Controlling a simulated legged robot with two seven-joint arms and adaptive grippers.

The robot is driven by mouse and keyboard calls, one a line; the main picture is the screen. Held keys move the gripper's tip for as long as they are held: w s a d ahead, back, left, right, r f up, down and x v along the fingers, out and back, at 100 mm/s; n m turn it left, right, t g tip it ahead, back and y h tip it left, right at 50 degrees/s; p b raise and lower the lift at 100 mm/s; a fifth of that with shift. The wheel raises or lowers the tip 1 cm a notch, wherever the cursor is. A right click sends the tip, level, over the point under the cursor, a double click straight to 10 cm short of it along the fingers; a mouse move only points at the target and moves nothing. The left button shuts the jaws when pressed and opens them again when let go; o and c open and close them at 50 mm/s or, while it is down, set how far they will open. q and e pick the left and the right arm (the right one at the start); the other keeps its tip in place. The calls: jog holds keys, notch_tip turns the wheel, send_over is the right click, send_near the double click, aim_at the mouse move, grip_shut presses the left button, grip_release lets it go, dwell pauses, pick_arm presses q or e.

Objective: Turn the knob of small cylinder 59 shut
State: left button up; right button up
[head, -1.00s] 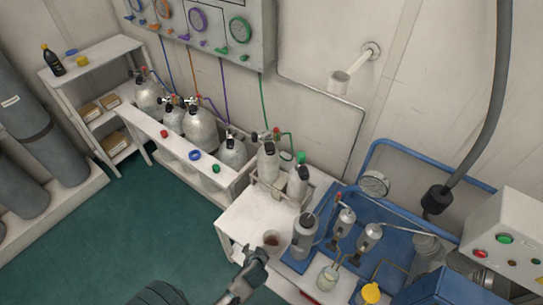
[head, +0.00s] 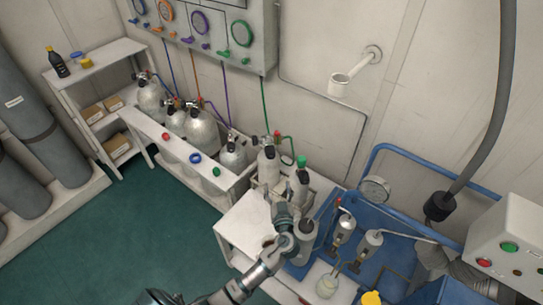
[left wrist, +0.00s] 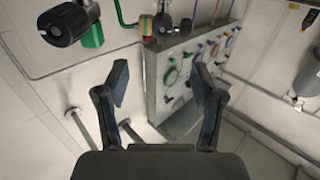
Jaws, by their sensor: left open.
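Two small grey cylinders with black knobs stand in the rack on the white table: the left one (head: 268,167) and the right one (head: 299,186), which has a green fitting. I cannot read a number 59 on either. My left gripper (head: 279,203) is in front of them, near the right one. In the left wrist view the left gripper (left wrist: 159,72) has its fingers spread with nothing between them. A black knob (left wrist: 64,24) with a green part shows at upper left there, beyond and apart from the fingers. My right gripper is out of view.
Larger cylinders (head: 201,130) stand behind a white rail at left. The gauge panel (head: 262,50) is on the wall above. Right of the table is a blue tray (head: 325,215) with metal fittings. A white wall pipe (head: 355,72) juts out at the back.

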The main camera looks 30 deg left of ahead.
aim_at(272, 157)
pick_arm(q)
jog(key=x, duration=1.5)
jog(key=shift+s+a+f, duration=0.15)
jog(key=shift+s, duration=0.1)
jog(key=shift+w+a, duration=0.2)
jog(key=shift+w, duration=0.25)
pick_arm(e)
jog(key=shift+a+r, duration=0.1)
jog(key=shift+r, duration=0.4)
pick_arm(q)
jog(key=shift+a, duration=0.25)
jog(key=c, duration=1.2)
jog(key=shift+o, duration=0.2)
jog(key=shift+d, duration=0.1)
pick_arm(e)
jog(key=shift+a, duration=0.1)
